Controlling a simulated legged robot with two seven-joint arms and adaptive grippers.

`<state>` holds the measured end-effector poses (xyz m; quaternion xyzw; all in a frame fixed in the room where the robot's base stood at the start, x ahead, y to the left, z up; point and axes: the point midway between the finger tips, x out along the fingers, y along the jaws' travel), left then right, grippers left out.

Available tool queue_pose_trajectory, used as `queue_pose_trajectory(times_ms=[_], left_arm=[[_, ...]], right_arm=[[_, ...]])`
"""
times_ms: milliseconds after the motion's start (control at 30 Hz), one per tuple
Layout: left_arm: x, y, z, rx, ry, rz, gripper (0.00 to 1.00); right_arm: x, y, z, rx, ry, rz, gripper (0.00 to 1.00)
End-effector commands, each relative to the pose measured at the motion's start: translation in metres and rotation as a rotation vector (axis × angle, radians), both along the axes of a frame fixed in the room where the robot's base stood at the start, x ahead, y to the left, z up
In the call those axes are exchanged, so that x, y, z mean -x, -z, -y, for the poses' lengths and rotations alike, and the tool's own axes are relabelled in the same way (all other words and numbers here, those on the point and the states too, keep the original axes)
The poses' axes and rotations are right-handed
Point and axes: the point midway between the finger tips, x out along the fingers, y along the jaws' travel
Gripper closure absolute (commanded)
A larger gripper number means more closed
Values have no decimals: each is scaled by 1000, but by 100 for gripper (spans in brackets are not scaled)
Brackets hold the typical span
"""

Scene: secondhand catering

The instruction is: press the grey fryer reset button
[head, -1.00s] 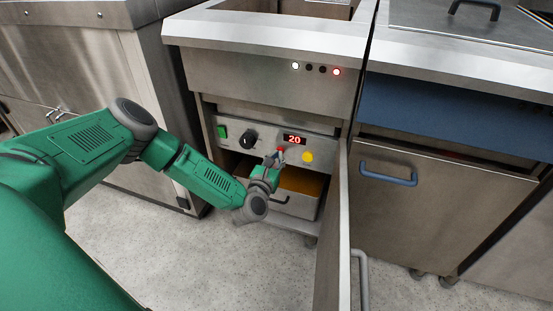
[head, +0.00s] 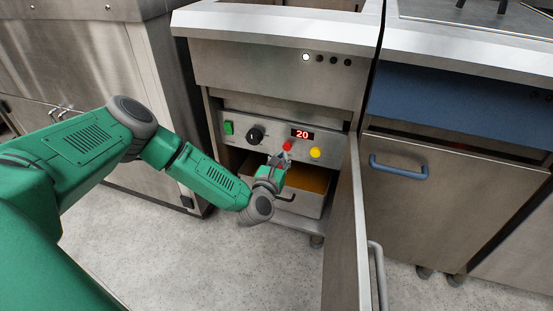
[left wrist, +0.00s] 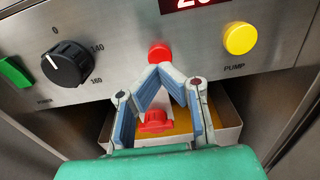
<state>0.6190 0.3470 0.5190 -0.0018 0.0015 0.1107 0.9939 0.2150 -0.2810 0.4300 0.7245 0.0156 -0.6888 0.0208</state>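The fryer (head: 270,75) is a grey steel unit with its lower door open. Its control panel (head: 232,142) carries a red button (head: 287,146) below the display reading 20; no label for it is readable. The button also shows in the left wrist view (left wrist: 160,50). My left gripper (head: 283,157) is just below and in front of the button. In the left wrist view, its fingertips (left wrist: 161,68) meet at the button's lower edge with nothing between them. I cannot tell whether they touch it. My right gripper is not in view.
A yellow pump button (head: 315,153), black dial (head: 255,135) and green switch (head: 228,128) flank the red button. A red handle (left wrist: 155,122) and an oil drawer (head: 307,203) lie below. The open door (head: 346,230) stands right of my gripper. One white light (head: 306,57) is lit above.

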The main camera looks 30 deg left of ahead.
Motion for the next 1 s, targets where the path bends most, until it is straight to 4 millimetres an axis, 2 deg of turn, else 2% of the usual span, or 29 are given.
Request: queue_pose_trajectory(times_ms=[500,700,1000], left_arm=[[82,0,21,0,4,-6,100],[97,2,24,0,4,-5,100],[98,1,25,-1,4,-3,100]], right_arm=[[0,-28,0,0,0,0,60],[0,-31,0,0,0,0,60],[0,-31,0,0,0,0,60]])
